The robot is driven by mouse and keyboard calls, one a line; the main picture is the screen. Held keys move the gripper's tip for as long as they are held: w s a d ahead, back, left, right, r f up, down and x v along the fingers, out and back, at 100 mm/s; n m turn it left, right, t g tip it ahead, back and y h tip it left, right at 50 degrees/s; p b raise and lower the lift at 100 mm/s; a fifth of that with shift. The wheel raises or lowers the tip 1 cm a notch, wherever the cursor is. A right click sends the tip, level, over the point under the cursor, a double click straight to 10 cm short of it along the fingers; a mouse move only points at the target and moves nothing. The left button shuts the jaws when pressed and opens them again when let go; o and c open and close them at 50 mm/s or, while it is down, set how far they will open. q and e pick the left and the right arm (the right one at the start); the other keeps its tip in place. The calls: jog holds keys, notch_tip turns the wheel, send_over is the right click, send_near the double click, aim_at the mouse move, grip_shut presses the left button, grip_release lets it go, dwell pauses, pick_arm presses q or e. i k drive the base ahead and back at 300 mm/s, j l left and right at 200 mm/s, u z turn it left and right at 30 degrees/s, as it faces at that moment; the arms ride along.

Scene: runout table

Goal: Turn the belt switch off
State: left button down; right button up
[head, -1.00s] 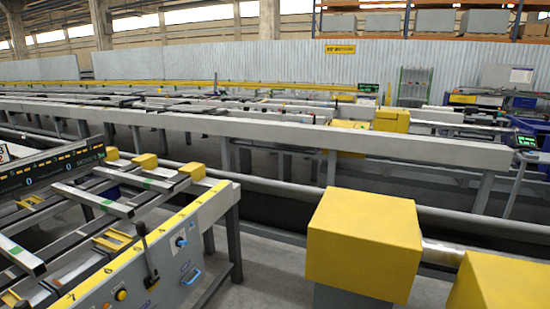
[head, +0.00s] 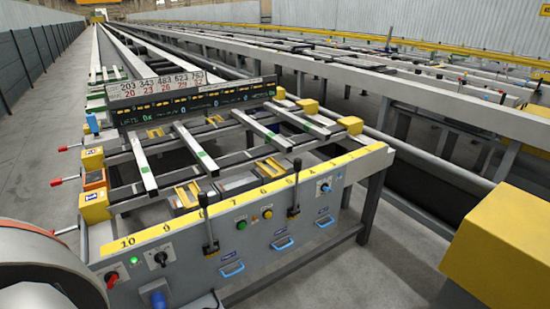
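The front panel (head: 265,250) of the runout table shows at lower middle, with a yellow numbered strip along its top edge. A black rotary switch (head: 160,259) sits near its left end, beside a lit green lamp (head: 134,261) and a red knob (head: 111,278). A blue rotary knob (head: 325,187) sits near the right end. The labels are too small to read, so I cannot tell which is the belt switch or its setting. Neither of my grippers is in view.
Two black levers (head: 208,225) (head: 294,187) stand up along the panel, with green (head: 242,226) and yellow (head: 267,213) buttons between them. Blue handles (head: 232,268) stick out lower down. A yellow box (head: 500,245) stands at right. Grey floor (head: 375,260) lies open between.

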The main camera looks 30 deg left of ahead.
aim_at(111, 277)
jog(key=u, duration=1.35)
